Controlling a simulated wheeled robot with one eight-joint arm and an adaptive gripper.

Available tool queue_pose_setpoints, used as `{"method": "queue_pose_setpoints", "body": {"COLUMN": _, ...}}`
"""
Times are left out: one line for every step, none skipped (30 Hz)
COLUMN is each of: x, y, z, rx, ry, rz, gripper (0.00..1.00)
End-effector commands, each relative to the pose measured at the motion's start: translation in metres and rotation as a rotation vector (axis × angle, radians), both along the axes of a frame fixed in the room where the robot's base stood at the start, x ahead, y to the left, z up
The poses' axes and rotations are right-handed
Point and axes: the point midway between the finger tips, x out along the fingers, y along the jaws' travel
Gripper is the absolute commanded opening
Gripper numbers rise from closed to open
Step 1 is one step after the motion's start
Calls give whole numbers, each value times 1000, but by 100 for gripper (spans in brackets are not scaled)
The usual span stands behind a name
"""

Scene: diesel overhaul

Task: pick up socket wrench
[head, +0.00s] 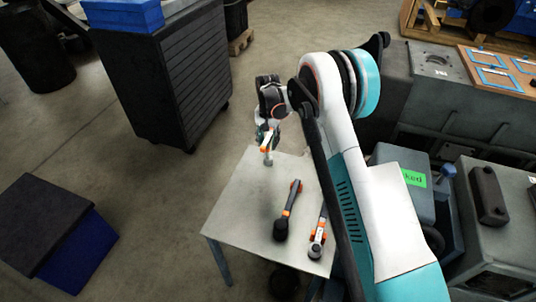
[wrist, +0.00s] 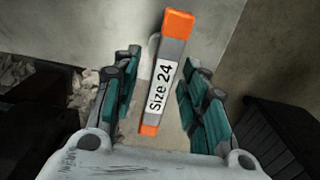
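A grey tool with orange ends and a white "Size 24" label, apparently the socket wrench (wrist: 171,52), shows in the wrist view between my fingers. My gripper (wrist: 158,95) is open, with a clear gap on the left finger's side and a narrower one on the right. In the head view my gripper (head: 265,133) is over the far left corner of the small table (head: 240,215), with the orange part of this tool (head: 268,150) by it. My gripper hides part of the tool there. I cannot tell whether the tool touches the table.
A black tool with an orange band (head: 288,210) and an orange-and-grey tool (head: 318,238) lie on the table. A dark drawer cabinet (head: 170,85) stands back left. Grey machinery (head: 450,100) is at the right.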

Motion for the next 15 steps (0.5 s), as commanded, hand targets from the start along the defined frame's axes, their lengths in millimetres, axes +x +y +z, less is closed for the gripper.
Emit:
{"method": "queue_pose_setpoints", "body": {"x": 0, "y": 0, "z": 1, "rx": 0, "ry": 0, "rz": 0, "gripper": 40}}
{"method": "queue_pose_setpoints", "body": {"x": 0, "y": 0, "z": 1, "rx": 0, "ry": 0, "rz": 0, "gripper": 40}}
{"method": "queue_pose_setpoints", "body": {"x": 0, "y": 0, "z": 1, "rx": 0, "ry": 0, "rz": 0, "gripper": 31}}
{"method": "queue_pose_setpoints", "body": {"x": 0, "y": 0, "z": 1, "rx": 0, "ry": 0, "rz": 0, "gripper": 24}}
{"method": "queue_pose_setpoints", "body": {"x": 0, "y": 0, "z": 1, "rx": 0, "ry": 0, "rz": 0, "gripper": 17}}
{"method": "queue_pose_setpoints", "body": {"x": 0, "y": 0, "z": 1, "rx": 0, "ry": 0, "rz": 0, "gripper": 8}}
{"method": "queue_pose_setpoints", "body": {"x": 0, "y": 0, "z": 1, "rx": 0, "ry": 0, "rz": 0, "gripper": 1}}
{"method": "queue_pose_setpoints", "body": {"x": 0, "y": 0, "z": 1, "rx": 0, "ry": 0, "rz": 0, "gripper": 0}}
{"method": "queue_pose_setpoints", "body": {"x": 0, "y": 0, "z": 1, "rx": 0, "ry": 0, "rz": 0, "gripper": 0}}
{"method": "queue_pose_setpoints", "body": {"x": 0, "y": 0, "z": 1, "rx": 0, "ry": 0, "rz": 0, "gripper": 0}}
{"method": "queue_pose_setpoints", "body": {"x": 0, "y": 0, "z": 1, "rx": 0, "ry": 0, "rz": 0, "gripper": 0}}
{"method": "queue_pose_setpoints", "body": {"x": 0, "y": 0, "z": 1, "rx": 0, "ry": 0, "rz": 0, "gripper": 0}}
{"method": "queue_pose_setpoints", "body": {"x": 0, "y": 0, "z": 1, "rx": 0, "ry": 0, "rz": 0, "gripper": 0}}
{"method": "queue_pose_setpoints", "body": {"x": 0, "y": 0, "z": 1, "rx": 0, "ry": 0, "rz": 0, "gripper": 0}}
{"method": "queue_pose_setpoints", "body": {"x": 0, "y": 0, "z": 1, "rx": 0, "ry": 0, "rz": 0, "gripper": 0}}
